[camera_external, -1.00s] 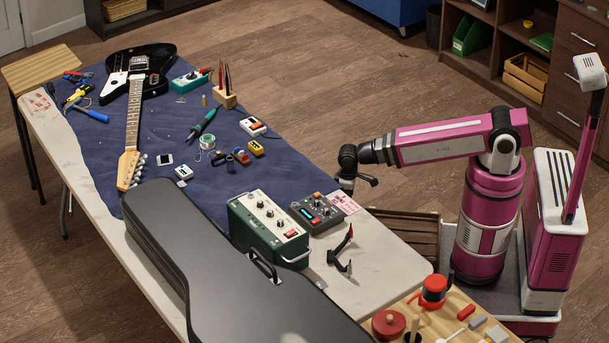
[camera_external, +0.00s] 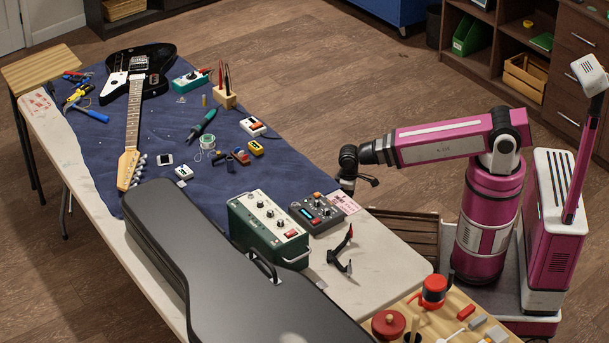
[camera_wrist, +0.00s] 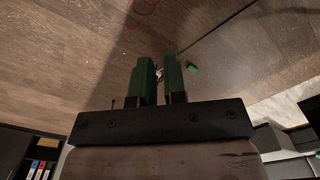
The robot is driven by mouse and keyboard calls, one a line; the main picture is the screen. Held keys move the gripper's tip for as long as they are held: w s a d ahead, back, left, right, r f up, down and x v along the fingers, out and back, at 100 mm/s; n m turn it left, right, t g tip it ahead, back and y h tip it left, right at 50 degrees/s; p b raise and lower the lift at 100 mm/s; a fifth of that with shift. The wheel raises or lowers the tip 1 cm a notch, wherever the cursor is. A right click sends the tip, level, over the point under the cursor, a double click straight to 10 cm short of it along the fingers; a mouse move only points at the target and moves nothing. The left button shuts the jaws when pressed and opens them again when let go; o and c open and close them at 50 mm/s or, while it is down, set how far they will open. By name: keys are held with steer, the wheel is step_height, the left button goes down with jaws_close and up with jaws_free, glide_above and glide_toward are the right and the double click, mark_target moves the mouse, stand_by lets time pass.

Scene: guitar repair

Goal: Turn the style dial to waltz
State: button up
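A dark grey box (camera_external: 318,212) with a small lit screen, an orange knob and a red button lies on the table's right side. In the external view, my arm's end hangs just beyond the table's right edge, apart from the grey box; the fingers are not clear there. The wrist view shows neither box.
A black guitar case (camera_external: 225,265) fills the table's front. A black stand (camera_external: 341,255) with a red tip is right of the green box. A guitar (camera_external: 137,85) and small tools lie on the blue cloth (camera_external: 100,145). A wooden crate (camera_external: 405,232) stands below my arm.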

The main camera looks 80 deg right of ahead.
steer(key=o, duration=0.4)
steer(key=shift+w+r, duration=0.15)
steer(key=shift+r, duration=0.05)
steer(key=shift+o, duration=0.2)
step_height(320, 180, up, 34)
steer(key=n, duration=1.2)
glide_above(317, 201)
steer(key=shift+f, duration=5.3)
jaws_close()
